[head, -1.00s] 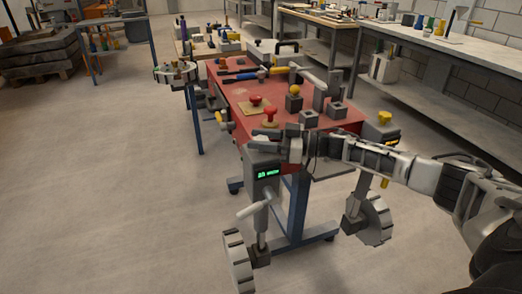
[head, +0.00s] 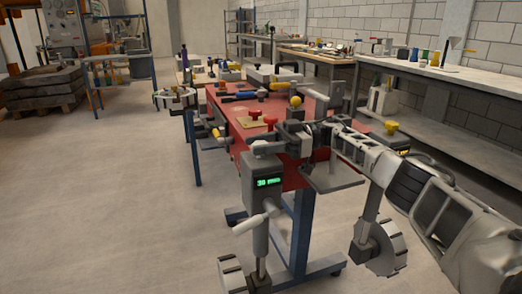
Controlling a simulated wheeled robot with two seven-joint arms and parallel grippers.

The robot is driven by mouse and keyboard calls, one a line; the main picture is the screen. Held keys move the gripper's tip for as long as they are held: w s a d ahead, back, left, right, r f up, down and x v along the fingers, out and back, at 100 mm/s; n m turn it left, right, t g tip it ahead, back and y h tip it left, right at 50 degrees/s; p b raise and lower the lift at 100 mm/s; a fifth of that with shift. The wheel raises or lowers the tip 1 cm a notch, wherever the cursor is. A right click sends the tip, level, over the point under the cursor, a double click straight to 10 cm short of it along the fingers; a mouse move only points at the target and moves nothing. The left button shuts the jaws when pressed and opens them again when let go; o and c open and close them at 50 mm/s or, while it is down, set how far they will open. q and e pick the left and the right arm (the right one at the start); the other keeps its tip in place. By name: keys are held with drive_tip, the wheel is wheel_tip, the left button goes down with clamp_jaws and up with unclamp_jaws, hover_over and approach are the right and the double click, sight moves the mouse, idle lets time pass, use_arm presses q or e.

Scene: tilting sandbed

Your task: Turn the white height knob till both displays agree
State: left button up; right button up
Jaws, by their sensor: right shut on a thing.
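My right gripper (head: 284,134) is at the top of the near grey post of the red sandbed table. Its fingers are shut on a small part there, which they and the wrist mostly hide; I take it to be the white height knob. The near post carries a green-lit display (head: 268,182) that seems to read about 30, though the digits are small. A second display (head: 404,152) glows yellow on the right post, mostly behind my right forearm, and its reading is too small to make out. My left gripper is out of view.
The red tabletop (head: 240,112) holds tools, a red knob (head: 256,114) and a yellow ball-topped knob (head: 296,101). A yellow knob (head: 391,127) tops the right post. A pale lever (head: 256,219) sticks out below the near display. Open floor lies to the left.

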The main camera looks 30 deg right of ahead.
drive_tip(key=o, duration=0.9)
drive_tip(key=shift+a, duration=0.1)
drive_tip(key=shift+o, duration=0.2)
drive_tip(key=r, duration=0.2)
drive_tip(key=r+p, duration=0.1)
drive_tip(key=shift+s+r, duration=0.2)
drive_tip(key=shift+r, duration=0.2)
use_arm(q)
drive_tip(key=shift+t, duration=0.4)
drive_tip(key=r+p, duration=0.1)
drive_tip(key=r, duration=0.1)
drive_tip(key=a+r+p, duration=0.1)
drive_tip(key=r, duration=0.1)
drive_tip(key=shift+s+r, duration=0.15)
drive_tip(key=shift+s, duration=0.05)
use_arm(e)
drive_tip(key=s+a+r, duration=0.7)
drive_tip(key=s+r, duration=0.2)
drive_tip(key=s, duration=0.2)
drive_tip(key=shift+s+a, duration=0.15)
drive_tip(key=shift+s, duration=0.1)
drive_tip(key=shift+r, duration=0.1)
